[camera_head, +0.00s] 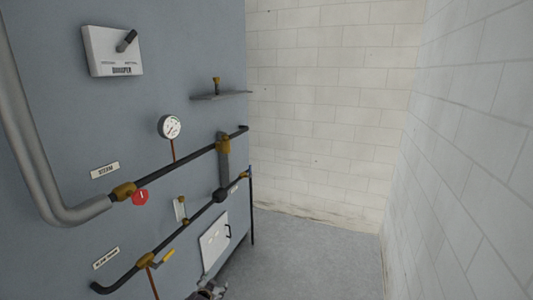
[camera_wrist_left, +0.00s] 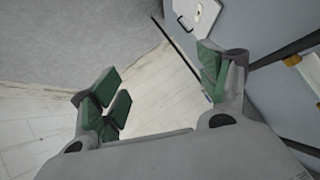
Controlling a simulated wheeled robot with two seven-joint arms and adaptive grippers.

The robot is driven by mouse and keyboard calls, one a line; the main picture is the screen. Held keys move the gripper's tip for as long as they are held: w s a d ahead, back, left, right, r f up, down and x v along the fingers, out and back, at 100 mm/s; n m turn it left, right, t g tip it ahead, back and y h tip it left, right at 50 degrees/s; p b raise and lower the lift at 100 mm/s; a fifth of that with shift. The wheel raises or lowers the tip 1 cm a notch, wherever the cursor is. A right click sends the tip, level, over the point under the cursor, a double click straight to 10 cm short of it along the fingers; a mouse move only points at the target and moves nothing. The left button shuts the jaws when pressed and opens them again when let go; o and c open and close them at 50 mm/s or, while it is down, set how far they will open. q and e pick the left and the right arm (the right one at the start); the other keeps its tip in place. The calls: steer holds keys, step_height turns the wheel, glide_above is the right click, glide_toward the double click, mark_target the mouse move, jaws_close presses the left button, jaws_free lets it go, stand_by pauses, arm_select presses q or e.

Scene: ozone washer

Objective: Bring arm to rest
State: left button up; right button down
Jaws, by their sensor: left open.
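My left gripper (camera_wrist_left: 160,82) shows in the left wrist view with its two green-padded fingers spread wide. Nothing is between them. Beyond the fingers are the grey floor, the pale block wall and the blue-grey panel, and I see no contact with any of them. My right gripper is in neither view. In the head view, a small brownish-grey thing is cut off at the bottom edge, and I cannot tell what it is.
The blue-grey panel (camera_head: 70,120) fills the left, with a thick grey pipe (camera_head: 35,165), dark pipes with brass fittings, a gauge (camera_head: 170,127), a red round handle (camera_head: 140,197), a switch box (camera_head: 112,50) and a small shelf (camera_head: 220,96). White block walls (camera_head: 330,110) close the back and right. The floor (camera_head: 320,255) is clear.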

arm_select(q)
steer(key=s+a+f+n+g+b, duration=0.1)
steer(key=s+a+f+g, duration=0.15)
steer(key=s+f, duration=1.15)
steer(key=s+a+f+n+g, duration=0.1)
steer(key=s+f+n+g, duration=0.15)
steer(key=s+f, duration=1.15)
steer(key=s+f+g+b, duration=0.1)
steer(key=s+f, duration=0.4)
steer(key=s, duration=1.4)
steer(key=s+f+g+b, duration=0.1)
steer(key=s+f+g, duration=0.3)
steer(key=s, duration=1.6)
steer(key=shift+s+f, duration=0.2)
steer(key=shift+f, duration=0.45)
steer(key=shift+d, duration=0.1)
steer(key=shift+c, duration=0.2)
